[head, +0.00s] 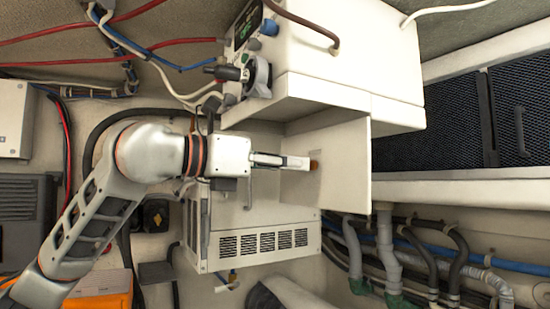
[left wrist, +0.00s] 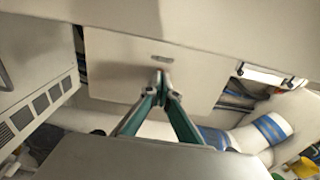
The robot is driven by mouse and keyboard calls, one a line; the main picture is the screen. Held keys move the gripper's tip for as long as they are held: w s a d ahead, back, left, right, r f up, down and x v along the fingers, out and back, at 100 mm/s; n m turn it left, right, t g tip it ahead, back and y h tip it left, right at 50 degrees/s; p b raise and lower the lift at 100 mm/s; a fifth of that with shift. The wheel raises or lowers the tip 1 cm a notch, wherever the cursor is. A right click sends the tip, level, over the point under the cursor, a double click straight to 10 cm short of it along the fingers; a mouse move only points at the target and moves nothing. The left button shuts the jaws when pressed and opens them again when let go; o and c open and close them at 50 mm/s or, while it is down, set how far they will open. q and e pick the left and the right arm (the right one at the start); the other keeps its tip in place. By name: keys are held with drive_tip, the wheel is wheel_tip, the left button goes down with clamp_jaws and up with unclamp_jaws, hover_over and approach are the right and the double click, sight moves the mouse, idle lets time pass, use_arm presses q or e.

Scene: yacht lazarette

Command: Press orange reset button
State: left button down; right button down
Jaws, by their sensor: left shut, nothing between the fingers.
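In the left wrist view the shut fingertips (left wrist: 162,76) are in front of the panel (left wrist: 118,62), just below a small dark slot. The button cannot be made out there. My right gripper is not in view.
A white box (head: 345,45) with knobs and cables overhangs the panel. A vented white unit (head: 260,240) is below my left gripper. Hoses and pipes (head: 385,250) run at the lower right. Red and blue cables (head: 150,55) cross the wall at the upper left.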

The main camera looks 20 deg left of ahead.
use_arm(q)
drive_tip(key=shift+w+d, duration=0.2)
drive_tip(key=shift+w, duration=0.1)
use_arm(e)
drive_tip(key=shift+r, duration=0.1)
use_arm(q)
drive_tip(key=shift+w+d, duration=0.1)
